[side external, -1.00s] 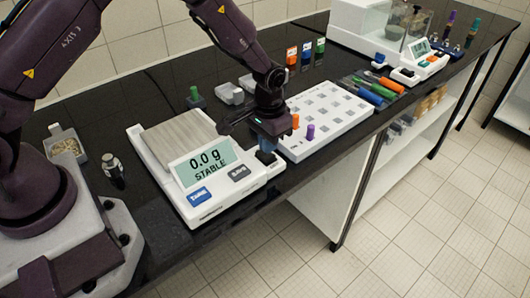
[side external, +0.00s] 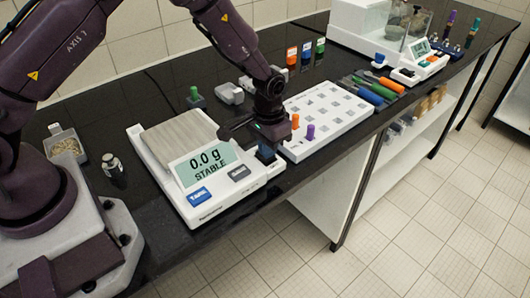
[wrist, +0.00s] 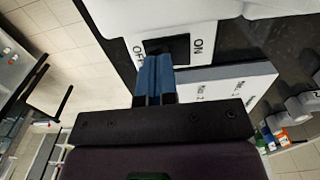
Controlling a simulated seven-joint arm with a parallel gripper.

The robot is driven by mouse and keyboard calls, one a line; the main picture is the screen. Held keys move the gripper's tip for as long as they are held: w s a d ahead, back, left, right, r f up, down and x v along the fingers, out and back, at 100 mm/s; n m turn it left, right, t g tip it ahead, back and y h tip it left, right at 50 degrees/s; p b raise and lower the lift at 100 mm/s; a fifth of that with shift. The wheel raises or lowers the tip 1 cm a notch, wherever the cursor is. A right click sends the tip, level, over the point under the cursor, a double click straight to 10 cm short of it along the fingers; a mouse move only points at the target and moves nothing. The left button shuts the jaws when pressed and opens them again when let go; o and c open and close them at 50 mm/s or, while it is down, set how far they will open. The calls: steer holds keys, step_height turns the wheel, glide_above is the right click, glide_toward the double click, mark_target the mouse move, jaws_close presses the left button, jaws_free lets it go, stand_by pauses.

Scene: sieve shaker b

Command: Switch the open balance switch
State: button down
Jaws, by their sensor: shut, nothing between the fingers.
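The open balance (side external: 205,178) stands on the black bench, with a steel pan (side external: 178,140) and a display reading "0.0 g STABLE". In the wrist view its switch (wrist: 179,47) is a black rocker between the printed words OFF and ON. My gripper (side external: 266,157) is over the right end of the balance, pointing down. Its blue fingers are together and empty. In the wrist view the gripper (wrist: 155,60) has its fingertips at the OFF side of the rocker; I cannot tell whether they touch it. In the side view the fingers hide the switch.
A white rack (side external: 325,115) with an orange peg and a purple peg stands just right of my gripper. A metal weight (side external: 112,166) and a small tray (side external: 66,150) lie left of the balance. An enclosed balance (side external: 400,45) stands farther back. The bench's front edge is close.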

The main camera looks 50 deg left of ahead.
steer(key=shift+f, duration=0.3)
steer(key=shift+r, duration=3.55)
steer(key=shift+s, duration=0.2)
steer(key=s, duration=0.2)
steer(key=s+g, duration=0.1)
steer(key=shift+s+a+r, duration=0.15)
steer(key=shift+a+r, duration=0.05)
steer(key=shift+r, duration=0.15)
steer(key=s+a+r+t, duration=0.2)
steer(key=s+r+t, duration=0.1)
steer(key=s+r, duration=0.7)
steer(key=s+a+r+t, duration=0.2)
steer(key=s+r+t, duration=0.1)
steer(key=s+r, duration=0.7)
step_height(320, 180, up, 3)
steer(key=shift+a+r+t, duration=0.15)
steer(key=shift+a+t, duration=0.05)
steer(key=shift+t, duration=0.1)
